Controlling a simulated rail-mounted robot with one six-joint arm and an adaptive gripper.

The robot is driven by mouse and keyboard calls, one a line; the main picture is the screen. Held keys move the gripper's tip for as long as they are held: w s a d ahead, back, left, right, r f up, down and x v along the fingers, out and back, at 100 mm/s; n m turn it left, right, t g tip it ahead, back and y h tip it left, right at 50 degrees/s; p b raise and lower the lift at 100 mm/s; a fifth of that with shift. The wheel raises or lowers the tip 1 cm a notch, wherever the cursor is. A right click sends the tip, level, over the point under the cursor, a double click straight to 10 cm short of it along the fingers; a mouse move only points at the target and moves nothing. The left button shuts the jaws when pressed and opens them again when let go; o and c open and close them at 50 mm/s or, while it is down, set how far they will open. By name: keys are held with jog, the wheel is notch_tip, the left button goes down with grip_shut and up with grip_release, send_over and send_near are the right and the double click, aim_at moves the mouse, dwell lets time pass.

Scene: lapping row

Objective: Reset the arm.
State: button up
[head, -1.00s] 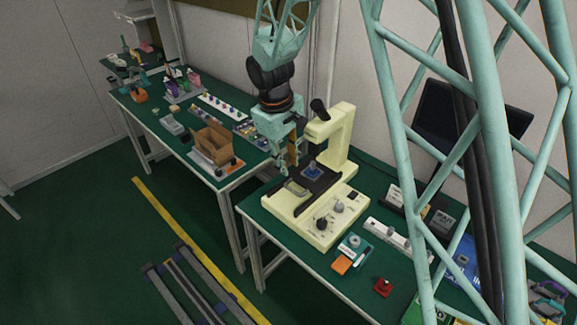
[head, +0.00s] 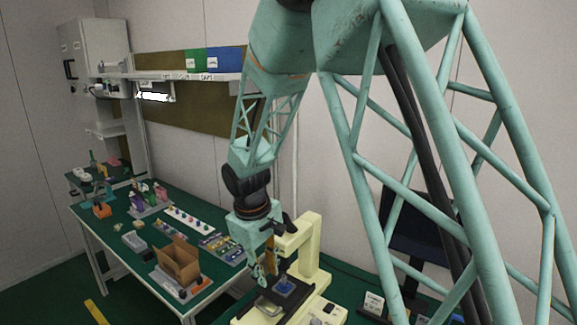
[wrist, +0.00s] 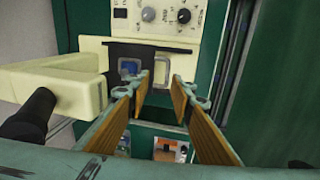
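My gripper (head: 264,272) hangs at the left side of the cream machine (head: 306,245), close to its head and stage; I cannot tell whether they touch. In the wrist view my gripper (wrist: 159,82) has its two tan-padded fingers apart, with nothing held between them. The cream machine also shows in the wrist view (wrist: 85,45), with its knobs at the top and its arm at the left. A blue square piece (head: 285,287) sits on the machine's black stage, and it shows beyond the left finger in the wrist view (wrist: 130,67).
An open cardboard box (head: 177,262) stands on the left green bench (head: 120,225), with bottles and small parts racks around it. A shelf with binders (head: 215,60) is on the back wall. A dark monitor (head: 415,225) stands behind my lattice arm at right.

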jog(key=s+d+r+m, duration=0.2)
jog(key=s+d+r, duration=0.6)
jog(key=d+r, duration=0.15)
jog(key=s+d+r+m, duration=0.3)
jog(key=s+d+r, duration=0.4)
jog(key=d+r, duration=0.3)
jog(key=s+d+r+m, duration=0.1)
jog(key=s+d+r, duration=0.1)
jog(key=s, duration=0.7)
jog(key=s+d+r+m+t, duration=0.1)
jog(key=s+d+r+m, duration=0.1)
jog(key=s, duration=0.7)
jog(key=s+d+r+m+t+y, duration=0.1)
jog(key=s+d+r+m, duration=0.1)
jog(key=s, duration=0.7)
jog(key=shift+d+r, duration=0.55)
jog(key=shift+d, duration=0.5)
jog(key=shift+c, duration=0.2)
